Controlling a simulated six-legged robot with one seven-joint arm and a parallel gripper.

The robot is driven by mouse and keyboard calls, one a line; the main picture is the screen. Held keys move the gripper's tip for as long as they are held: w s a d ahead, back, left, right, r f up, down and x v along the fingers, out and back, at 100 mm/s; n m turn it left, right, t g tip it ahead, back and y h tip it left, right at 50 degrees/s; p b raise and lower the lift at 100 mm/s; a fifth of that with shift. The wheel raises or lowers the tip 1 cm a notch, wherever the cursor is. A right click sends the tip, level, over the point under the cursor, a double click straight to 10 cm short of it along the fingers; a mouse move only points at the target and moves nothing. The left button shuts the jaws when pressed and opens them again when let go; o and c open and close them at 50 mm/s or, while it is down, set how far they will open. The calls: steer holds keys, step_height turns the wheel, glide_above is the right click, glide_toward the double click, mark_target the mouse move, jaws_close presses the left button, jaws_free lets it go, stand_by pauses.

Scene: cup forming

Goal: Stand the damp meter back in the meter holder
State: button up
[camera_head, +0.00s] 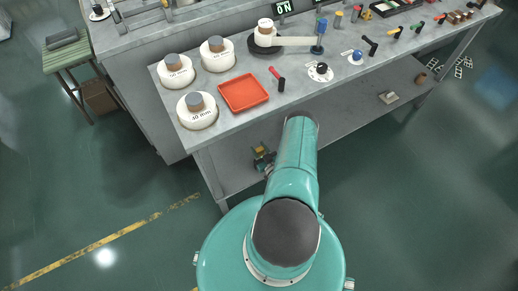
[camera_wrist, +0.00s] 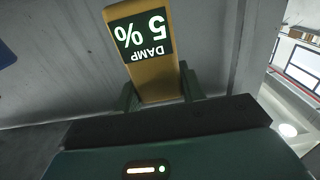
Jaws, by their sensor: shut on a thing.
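The damp meter (camera_wrist: 148,45) is a yellow-brown block with a dark green display reading "DAMP 5%", upside down in the wrist view. My gripper (camera_wrist: 160,90) is shut on its lower part, one green finger at each side. In the head view my gripper (camera_head: 264,160) is small and partly hidden by my arm, low at the front of the bench, below the top. I cannot pick out the meter holder in either view.
The grey bench (camera_head: 240,130) has a lower shelf (camera_head: 345,130). On top are white round weights (camera_head: 197,118), a red tray (camera_head: 243,93), a red-handled tool (camera_head: 276,73) and several small tools farther right. A green stool (camera_head: 68,55) stands at left. The floor in front is clear.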

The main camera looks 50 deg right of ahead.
mark_target(261, 156)
steer(key=shift+f, duration=1.8)
stand_by(0.6)
steer(key=o, duration=1.6)
steer(key=shift+r, duration=4.05)
